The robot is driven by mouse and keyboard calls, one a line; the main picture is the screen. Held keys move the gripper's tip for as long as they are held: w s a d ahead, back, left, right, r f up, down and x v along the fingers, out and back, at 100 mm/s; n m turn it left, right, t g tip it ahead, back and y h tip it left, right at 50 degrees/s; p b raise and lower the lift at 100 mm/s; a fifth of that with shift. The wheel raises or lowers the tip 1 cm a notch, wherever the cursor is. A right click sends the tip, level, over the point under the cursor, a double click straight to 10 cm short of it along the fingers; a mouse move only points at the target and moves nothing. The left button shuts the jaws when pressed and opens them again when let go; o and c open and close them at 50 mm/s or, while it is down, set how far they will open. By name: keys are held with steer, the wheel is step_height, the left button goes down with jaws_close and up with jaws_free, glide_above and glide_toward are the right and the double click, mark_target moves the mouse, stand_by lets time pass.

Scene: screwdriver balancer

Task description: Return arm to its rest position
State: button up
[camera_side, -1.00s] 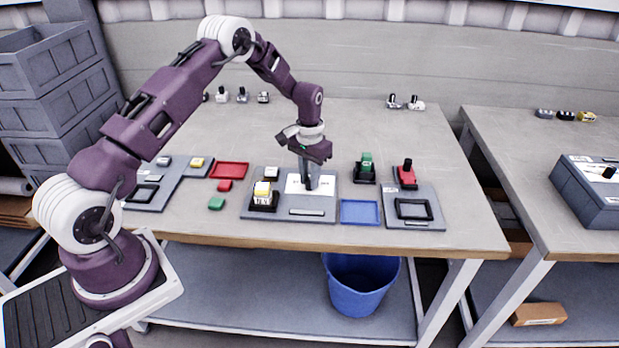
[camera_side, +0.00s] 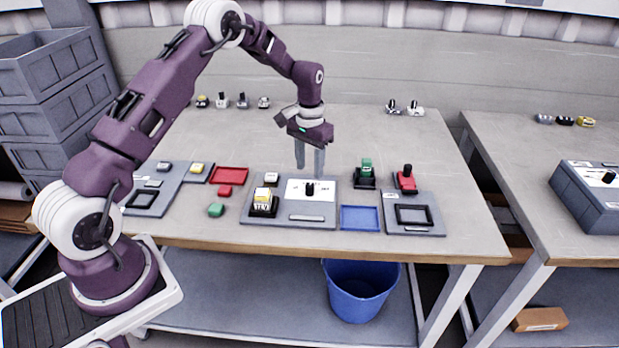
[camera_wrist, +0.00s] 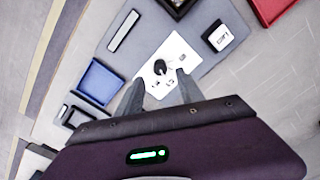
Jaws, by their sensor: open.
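My gripper (camera_side: 309,158) is open and empty, raised above the grey panel (camera_side: 262,216) near the middle of the bench. Its two fingers point down, apart from each other. Below them, a black knob (camera_side: 310,189) stands on the panel's white plate (camera_side: 297,187). In the wrist view my gripper's fingertips (camera_wrist: 158,80) frame the area by the black knob (camera_wrist: 160,67), with nothing held between them.
A blue bin (camera_side: 359,292) is below the bench.

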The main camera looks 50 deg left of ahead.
steer(key=shift+r, duration=0.4)
steer(key=s+d+r+t, duration=0.1)
steer(key=s+d+r, duration=0.2)
steer(key=s+r, duration=0.35)
steer(key=s+d+r+m+t, duration=0.1)
steer(key=s+d+r, duration=0.25)
steer(key=r, duration=0.55)
steer(key=s+d+r+t, duration=0.1)
steer(key=s+d+r, duration=0.3)
steer(key=r, duration=0.3)
steer(key=s+d+t, duration=0.1)
steer(key=s+d, duration=0.1)
steer(key=s, duration=0.8)
steer(key=s+d+m+t, duration=0.1)
steer(key=s+d, duration=0.1)
steer(key=s, duration=0.7)
steer(key=shift+s+d+r+t, duration=0.3)
steer(key=shift+s+d+r, duration=0.05)
steer(key=shift+d+r, duration=0.1)
